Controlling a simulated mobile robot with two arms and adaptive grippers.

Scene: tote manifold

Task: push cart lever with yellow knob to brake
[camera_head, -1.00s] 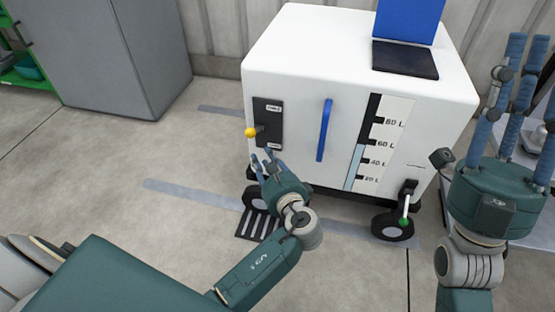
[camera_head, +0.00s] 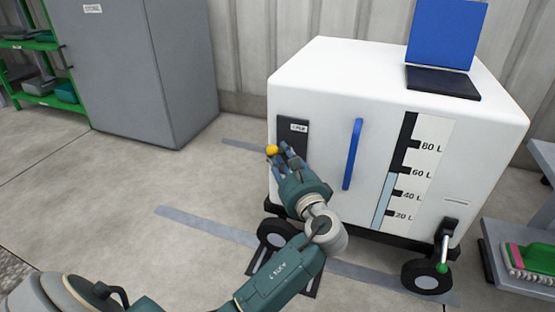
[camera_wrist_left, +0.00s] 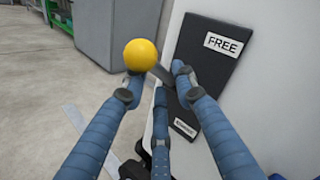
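The lever's yellow knob (camera_head: 272,150) sticks out from the dark plate (camera_head: 293,132) on the white cart's front, at its left side. In the left wrist view, the yellow knob (camera_wrist_left: 140,55) is large, with its dark shaft (camera_wrist_left: 161,73) running back to the plate. The plate's upper label reads FREE (camera_wrist_left: 222,43); the lower label is small and hard to read. My left gripper (camera_head: 287,152) is just below and right of the knob. Its blue fingers are spread, below and either side of the shaft; I cannot tell whether they touch it. My right gripper is out of view.
The white cart (camera_head: 335,75) has a blue handle (camera_head: 352,155) right of the plate and a green-tipped wheel lever (camera_head: 443,250). A grey cabinet (camera_head: 140,70) and green shelf (camera_head: 50,100) stand at left. The floor between is clear.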

